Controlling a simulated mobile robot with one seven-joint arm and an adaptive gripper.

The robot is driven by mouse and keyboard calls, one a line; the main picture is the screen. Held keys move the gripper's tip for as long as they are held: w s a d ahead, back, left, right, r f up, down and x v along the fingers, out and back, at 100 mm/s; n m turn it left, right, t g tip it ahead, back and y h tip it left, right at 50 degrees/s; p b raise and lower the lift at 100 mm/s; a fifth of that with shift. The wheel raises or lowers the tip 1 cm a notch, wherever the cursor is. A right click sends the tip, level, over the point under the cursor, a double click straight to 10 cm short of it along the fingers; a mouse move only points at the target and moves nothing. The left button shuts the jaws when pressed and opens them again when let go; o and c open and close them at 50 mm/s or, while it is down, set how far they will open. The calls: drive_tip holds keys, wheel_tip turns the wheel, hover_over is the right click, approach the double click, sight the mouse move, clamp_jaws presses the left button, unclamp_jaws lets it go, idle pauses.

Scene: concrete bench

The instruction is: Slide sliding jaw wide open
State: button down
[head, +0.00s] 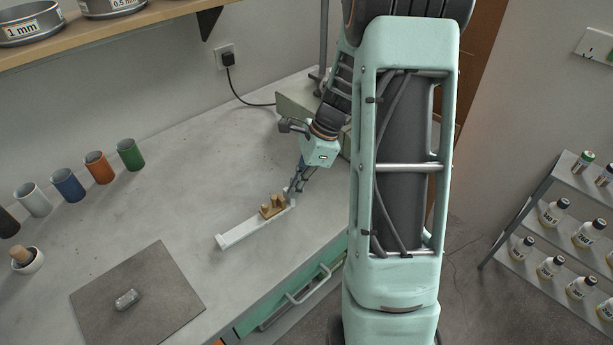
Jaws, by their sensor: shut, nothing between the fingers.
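A long pale rail-like fixture (238,232) lies slantwise on the concrete bench. Small tan wooden blocks (267,209) stand at its right end; they look like the jaws, but I cannot tell which one is the sliding jaw or how wide the gap between them is. My gripper (289,196) points down at the right end of the rail, close beside the tan blocks. Its fingers are shut with nothing held. I cannot tell whether the fingertips touch the block.
A dark square mat (170,318) with a small clear object (127,299) lies at front left. Several coloured cups, including a green cup (131,154), and a mortar (27,260) stand at the left. The bench between the cups and the rail is clear.

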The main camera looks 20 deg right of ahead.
sight(266, 217)
drive_tip(key=shift+w+a+r, duration=0.1)
drive_tip(key=shift+w+a, duration=0.05)
drive_tip(key=shift+a, duration=0.5)
drive_tip(key=shift+w+a, duration=0.1)
drive_tip(key=shift+a, duration=0.5)
drive_tip(key=a, duration=0.2)
drive_tip(key=s+a, duration=0.1)
drive_tip(key=a, duration=0.1)
drive_tip(key=a+p, duration=0.1)
drive_tip(key=a, duration=0.1)
drive_tip(key=shift+s, duration=0.3)
drive_tip(key=shift+d, duration=0.55)
drive_tip(key=d, duration=0.2)
drive_tip(key=shift+s+d, duration=0.35)
drive_tip(key=p+v, duration=0.1)
drive_tip(key=v, duration=0.9)
